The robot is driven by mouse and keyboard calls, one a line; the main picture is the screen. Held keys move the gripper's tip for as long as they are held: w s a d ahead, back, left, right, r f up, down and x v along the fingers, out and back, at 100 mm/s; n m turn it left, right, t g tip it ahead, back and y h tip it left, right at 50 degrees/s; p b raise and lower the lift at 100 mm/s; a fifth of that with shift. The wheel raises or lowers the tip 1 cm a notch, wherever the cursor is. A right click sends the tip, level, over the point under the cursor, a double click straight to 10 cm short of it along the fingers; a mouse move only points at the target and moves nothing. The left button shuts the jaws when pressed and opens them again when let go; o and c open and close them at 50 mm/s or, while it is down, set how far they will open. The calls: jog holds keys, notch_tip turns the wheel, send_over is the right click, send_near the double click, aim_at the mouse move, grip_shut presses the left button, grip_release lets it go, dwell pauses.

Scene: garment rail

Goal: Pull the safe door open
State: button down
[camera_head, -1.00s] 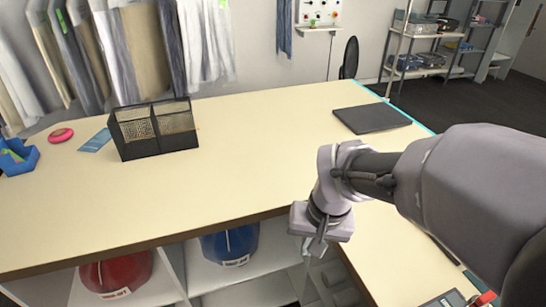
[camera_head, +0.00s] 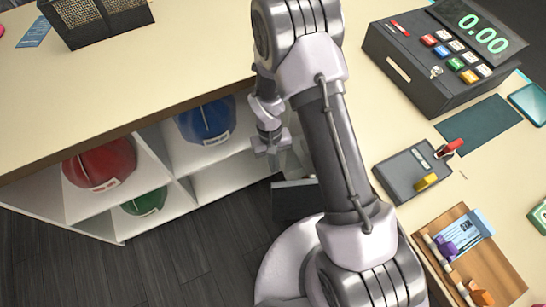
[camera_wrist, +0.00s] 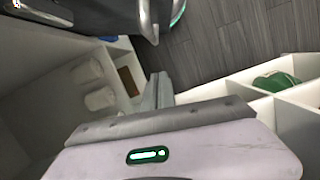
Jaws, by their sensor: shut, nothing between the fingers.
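A dark panel with a curved metal handle (camera_wrist: 147,20) and a green-lit ring (camera_wrist: 178,12) crosses the top of the wrist view; it looks like the safe door (camera_wrist: 100,14). In the head view a dark grey box-like part, probably the safe (camera_head: 294,203), shows low beside the shelves, partly hidden by my arm. I cannot tell whether the door is ajar. My gripper (camera_head: 272,150) points down in front of the shelf unit, above and left of that part. In the wrist view its fingers (camera_wrist: 157,90) are together and empty, apart from the handle.
The counter (camera_head: 130,75) overhangs shelves holding a red helmet (camera_head: 100,165), a blue helmet (camera_head: 207,121) and a green helmet (camera_head: 146,201). A cash register (camera_head: 440,60), card terminal (camera_head: 415,172) and wooden tray (camera_head: 470,260) stand on the right counter. The dark floor (camera_head: 190,265) is clear.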

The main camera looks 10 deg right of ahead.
jog(key=s, duration=0.1)
jog(key=s+f+b, duration=0.1)
jog(key=s, duration=0.2)
jog(key=shift+s+d+f+b, duration=0.25)
jog(key=shift+d+f+b, duration=0.05)
jog(key=shift+f, duration=0.1)
jog(key=s+n, duration=0.1)
jog(key=s+a+n, duration=0.1)
jog(key=s, duration=0.2)
jog(key=shift+s+a+n+h, duration=0.25)
jog(key=shift+s+n+h, duration=0.05)
jog(key=shift+s+n, duration=0.1)
jog(key=p+v, duration=0.7)
jog(key=v, duration=1)
jog(key=shift+r, duration=0.3)
